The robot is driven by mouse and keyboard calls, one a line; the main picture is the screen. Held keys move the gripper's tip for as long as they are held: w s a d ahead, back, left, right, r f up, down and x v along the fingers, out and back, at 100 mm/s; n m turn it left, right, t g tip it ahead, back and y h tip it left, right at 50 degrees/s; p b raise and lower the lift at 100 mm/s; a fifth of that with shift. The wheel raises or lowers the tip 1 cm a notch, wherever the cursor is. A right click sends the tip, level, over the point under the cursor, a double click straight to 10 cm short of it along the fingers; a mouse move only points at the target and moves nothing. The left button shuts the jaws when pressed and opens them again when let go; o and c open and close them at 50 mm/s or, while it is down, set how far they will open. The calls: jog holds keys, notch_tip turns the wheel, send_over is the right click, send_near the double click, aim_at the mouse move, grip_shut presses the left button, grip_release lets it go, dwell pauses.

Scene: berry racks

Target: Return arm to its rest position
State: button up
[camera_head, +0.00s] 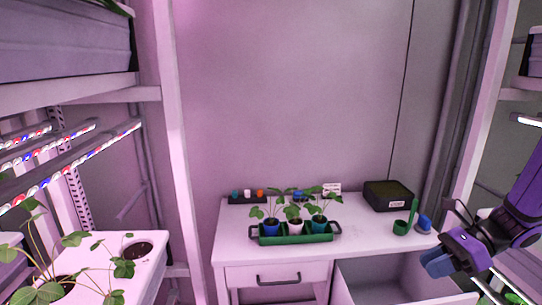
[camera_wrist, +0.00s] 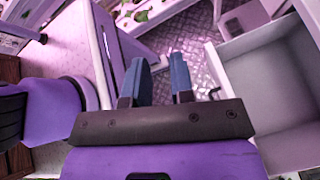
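My gripper (camera_head: 436,262) is at the lower right of the head view, in front of the right side of the white desk. My purple arm reaches in from the right edge. In the wrist view my gripper (camera_wrist: 160,62) shows two blue fingers with a clear gap between them. Nothing is held between them, and the patterned metal floor (camera_wrist: 200,50) shows beyond. The fingers are apart from the desk items.
An open, empty drawer (camera_head: 385,285) juts from the white desk (camera_head: 350,252); the drawer also shows in the wrist view (camera_wrist: 275,85). A green tray (camera_head: 290,240) holds three potted plants. A black box (camera_head: 388,195) stands behind. A white planter (camera_head: 140,270) is at left.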

jog(key=s+a+r+n+t+h, duration=0.2)
jog(key=s+r+n+h, duration=0.3)
jog(key=r+n, duration=0.5)
jog(key=s+a+r+n+t+h, duration=0.2)
jog(key=s+r+n+h, duration=0.4)
jog(key=r+n, duration=0.5)
jog(key=shift+s+a+n+t+h, duration=0.3)
jog(key=shift+s+t, duration=0.1)
jog(key=shift+s, duration=0.8)
